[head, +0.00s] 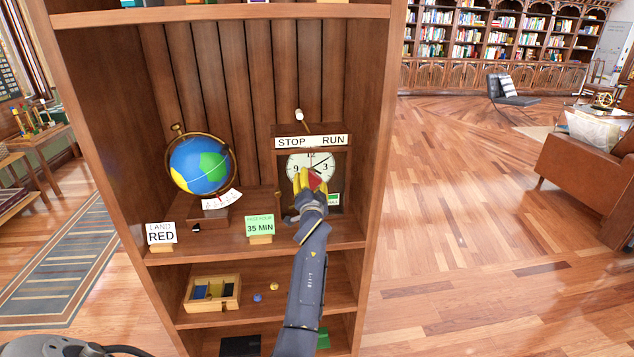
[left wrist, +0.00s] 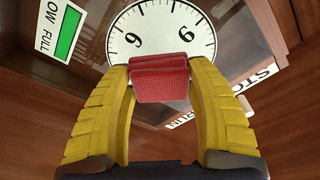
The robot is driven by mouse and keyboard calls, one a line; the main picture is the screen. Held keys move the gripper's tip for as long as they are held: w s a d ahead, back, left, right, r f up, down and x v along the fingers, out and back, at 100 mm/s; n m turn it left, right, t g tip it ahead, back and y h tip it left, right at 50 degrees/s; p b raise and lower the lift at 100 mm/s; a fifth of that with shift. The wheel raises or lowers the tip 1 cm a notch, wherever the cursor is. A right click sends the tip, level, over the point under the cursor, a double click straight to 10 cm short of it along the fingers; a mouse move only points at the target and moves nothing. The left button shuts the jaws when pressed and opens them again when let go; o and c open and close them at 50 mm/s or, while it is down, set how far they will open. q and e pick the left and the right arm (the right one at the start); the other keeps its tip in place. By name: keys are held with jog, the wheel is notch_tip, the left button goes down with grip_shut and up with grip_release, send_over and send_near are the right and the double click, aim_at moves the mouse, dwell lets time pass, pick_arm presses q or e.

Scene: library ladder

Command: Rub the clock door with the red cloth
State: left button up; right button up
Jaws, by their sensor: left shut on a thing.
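The clock (head: 312,180) stands on the right of the middle shelf, with a white dial (head: 299,163) and a STOP / RUN sign (head: 310,142) above it. My left gripper (head: 311,182) is in front of the lower dial, its yellow fingers shut on the red cloth (head: 315,181). In the left wrist view the red cloth (left wrist: 160,78) is a folded pad between the fingertips, covering part of the dial (left wrist: 160,32). I cannot tell whether the cloth touches the clock door. My right gripper is not in view.
A globe (head: 200,164) stands left on the same shelf. A LAND RED card (head: 161,234) and a green 35 MIN card (head: 260,226) stand at the shelf's front. A wooden box (head: 212,294) sits on the shelf below. Shelf side walls bound the space.

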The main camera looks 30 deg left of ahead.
aim_at(328, 174)
pick_arm(q)
jog(key=shift+s+a, duration=0.4)
jog(key=shift+a, duration=0.15)
jog(key=shift+r, duration=0.15)
jog(key=shift+d+r, duration=0.1)
jog(key=shift+w+d, duration=1.1)
jog(key=shift+d, duration=0.3)
jog(key=shift+w+d, duration=1.1)
jog(key=shift+d, duration=0.25)
jog(key=shift+s+a, duration=1.15)
jog(key=shift+a, duration=0.2)
jog(key=shift+s+a, duration=1.1)
jog(key=shift+a, duration=0.25)
jog(key=shift+d+r+v, duration=0.15)
jog(key=shift+v, duration=1.35)
jog(key=shift+d+r+v, duration=0.1)
jog(key=shift+r+v, duration=0.05)
jog(key=shift+v, duration=1.3)
